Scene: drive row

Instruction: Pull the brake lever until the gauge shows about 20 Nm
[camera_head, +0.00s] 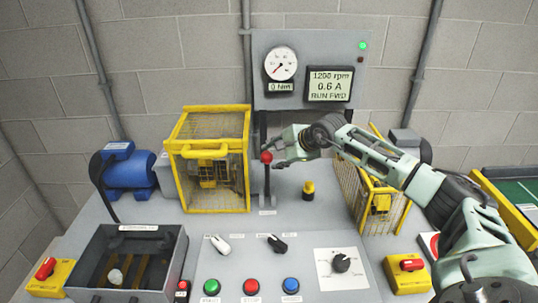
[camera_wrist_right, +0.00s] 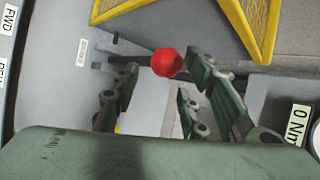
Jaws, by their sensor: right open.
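The brake lever's red ball knob (camera_head: 267,157) stands on a dark upright rod in front of the grey panel, right of the yellow cage. My right gripper (camera_head: 279,152) reaches in from the right and is open at the knob. In the right wrist view the red knob (camera_wrist_right: 166,62) shows between the tips of my open right fingers (camera_wrist_right: 160,80); I cannot tell whether they touch it. The round gauge (camera_head: 281,64) has its needle low, and the label under it (camera_head: 280,87) reads 0 Nm. My left gripper is not in view.
A display (camera_head: 330,86) reads 1200 rpm, 0.6 A, RUN FWD. A yellow mesh cage (camera_head: 248,160) stands close left of the lever, another (camera_head: 347,190) below my right arm. A yellow-and-black knob (camera_head: 308,190) stands right of the lever. Switches and buttons fill the front.

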